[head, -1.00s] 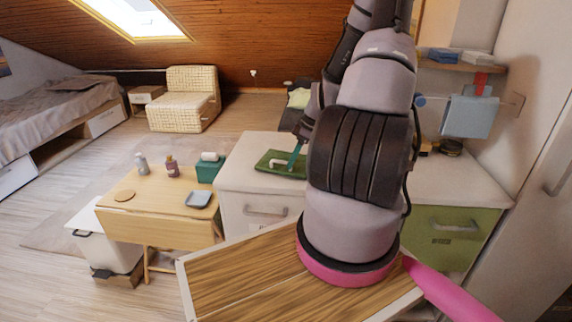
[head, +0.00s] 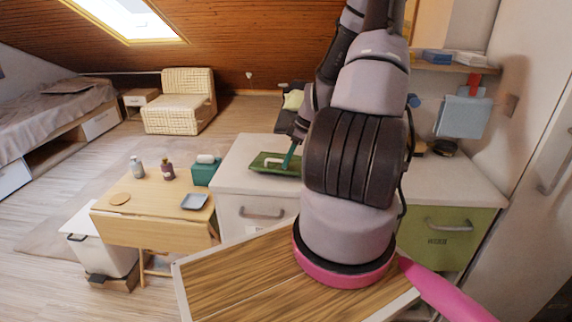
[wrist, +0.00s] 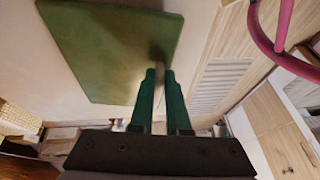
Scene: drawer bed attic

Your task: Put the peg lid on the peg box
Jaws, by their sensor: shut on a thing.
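My gripper (head: 289,165), with teal fingers, is shut at the handle's right end. A teal box (head: 203,173) with a white roll-like piece on top stands on the wooden table. I cannot tell if it is the peg box; no other box is clearly it.
The white counter (head: 235,180) has some bare top around the slab. A white bin (head: 100,240) stands left of the table. A wood-topped panel (head: 240,270) is close in front.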

